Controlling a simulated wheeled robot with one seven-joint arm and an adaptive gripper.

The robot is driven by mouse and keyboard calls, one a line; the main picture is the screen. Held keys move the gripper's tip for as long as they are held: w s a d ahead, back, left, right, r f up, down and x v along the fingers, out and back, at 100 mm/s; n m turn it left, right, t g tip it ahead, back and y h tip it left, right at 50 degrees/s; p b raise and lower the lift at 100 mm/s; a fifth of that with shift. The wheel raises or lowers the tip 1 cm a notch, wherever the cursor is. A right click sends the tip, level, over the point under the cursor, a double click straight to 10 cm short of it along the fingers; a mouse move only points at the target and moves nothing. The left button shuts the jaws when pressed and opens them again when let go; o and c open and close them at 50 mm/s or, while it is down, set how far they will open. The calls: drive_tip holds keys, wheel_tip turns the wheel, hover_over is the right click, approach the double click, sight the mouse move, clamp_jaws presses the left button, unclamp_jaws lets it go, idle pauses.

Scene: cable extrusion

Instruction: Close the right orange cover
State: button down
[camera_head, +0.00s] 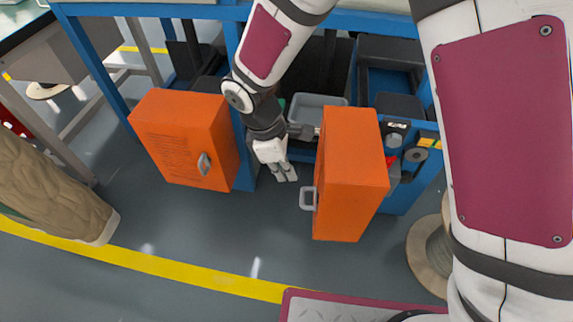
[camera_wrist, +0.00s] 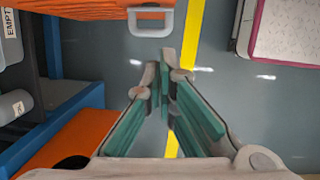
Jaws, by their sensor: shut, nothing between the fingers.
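The right orange cover (camera_head: 350,175) stands swung open, jutting out from the blue frame toward the camera in the head view. Its grey handle (camera_head: 309,198) is on its left side. In the wrist view the cover (camera_wrist: 85,8) is at the top left, with its handle (camera_wrist: 151,21) just below it. My gripper (camera_head: 287,178) is shut and empty, to the left of the right cover and a little apart from its handle. In the wrist view my fingertips (camera_wrist: 166,80) meet below the handle without touching it.
The left orange cover (camera_head: 185,140) with its own handle is left of my gripper. A grey tray (camera_head: 318,101) sits in the frame behind. A cable spool (camera_head: 428,255) stands on the floor at right. A yellow line (camera_head: 200,274) crosses the open floor in front.

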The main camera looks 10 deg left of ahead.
drive_tip(key=d+f+b, duration=0.1)
drive_tip(key=f, duration=0.1)
drive_tip(key=d+f+b, duration=0.1)
drive_tip(key=d, duration=0.1)
drive_tip(key=d+f, duration=0.1)
drive_tip(key=f, duration=0.1)
drive_tip(key=shift+w+d+f+b, duration=0.15)
drive_tip(key=shift+d+f+b, duration=0.15)
drive_tip(key=shift+b, duration=0.1)
drive_tip(key=shift+d+r, duration=0.1)
drive_tip(key=shift+d, duration=0.3)
